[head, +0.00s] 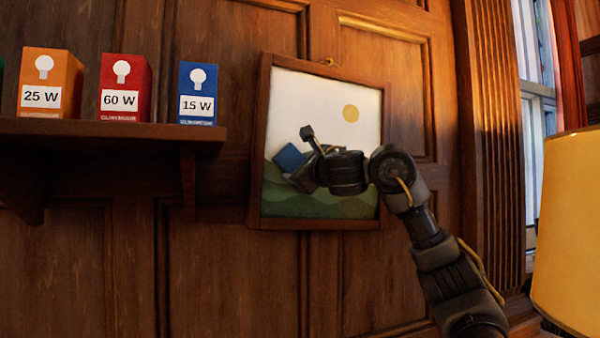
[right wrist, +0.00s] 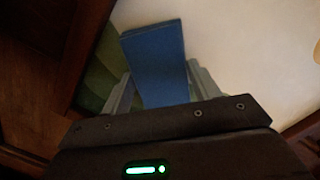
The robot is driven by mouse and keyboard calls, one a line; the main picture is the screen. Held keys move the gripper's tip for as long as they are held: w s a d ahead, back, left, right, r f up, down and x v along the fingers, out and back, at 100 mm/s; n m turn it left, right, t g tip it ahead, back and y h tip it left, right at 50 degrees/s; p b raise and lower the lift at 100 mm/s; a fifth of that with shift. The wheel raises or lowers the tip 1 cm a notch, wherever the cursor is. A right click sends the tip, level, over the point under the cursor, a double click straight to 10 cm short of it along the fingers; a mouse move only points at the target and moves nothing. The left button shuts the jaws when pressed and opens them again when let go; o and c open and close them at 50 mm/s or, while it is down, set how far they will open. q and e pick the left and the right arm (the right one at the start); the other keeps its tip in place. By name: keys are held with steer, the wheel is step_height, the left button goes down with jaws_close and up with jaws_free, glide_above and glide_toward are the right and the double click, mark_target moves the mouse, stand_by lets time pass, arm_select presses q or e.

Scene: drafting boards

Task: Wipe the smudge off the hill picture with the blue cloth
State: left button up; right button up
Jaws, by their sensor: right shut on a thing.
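The hill picture (head: 325,92) hangs on the wood-panelled wall in a brown frame, with green hills below a pale sky and a yellow sun. My right gripper (head: 297,168) is in front of its lower left part, shut on the blue cloth (head: 288,158). In the right wrist view the cloth (right wrist: 155,60) is a flat blue piece between the fingers, over the picture's surface (right wrist: 235,45). I cannot tell whether it touches the picture. I see no smudge; the cloth and my arm hide part of the picture. My left gripper is not in view.
A wooden shelf (head: 110,132) left of the picture holds an orange box (head: 48,82), a red box (head: 124,86) and a blue box (head: 197,93). A yellow lampshade (head: 570,230) stands at the right edge. The wall below the picture is clear.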

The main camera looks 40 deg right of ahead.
steer(key=shift+r, duration=0.3)
steer(key=shift+s+d+f, duration=0.1)
steer(key=shift+s+d, duration=0.1)
steer(key=shift+d, duration=0.4)
steer(key=shift+s+d+f, duration=0.1)
steer(key=shift+s+d, duration=0.1)
steer(key=shift+d, duration=0.4)
steer(key=shift+s+d+f, duration=0.1)
steer(key=shift+s+d, duration=0.1)
steer(key=shift+d, duration=0.4)
steer(key=s+d, duration=0.2)
steer(key=d, duration=0.4)
steer(key=shift+s+d+f, duration=0.2)
steer(key=shift+d+f, duration=0.2)
steer(key=shift+f, duration=0.05)
steer(key=shift+d, duration=0.1)
steer(key=d, duration=0.1)
steer(key=s+d, duration=0.1)
steer(key=d, duration=0.1)
steer(key=shift+s+d+f, duration=0.1)
steer(key=shift+f, duration=0.1)
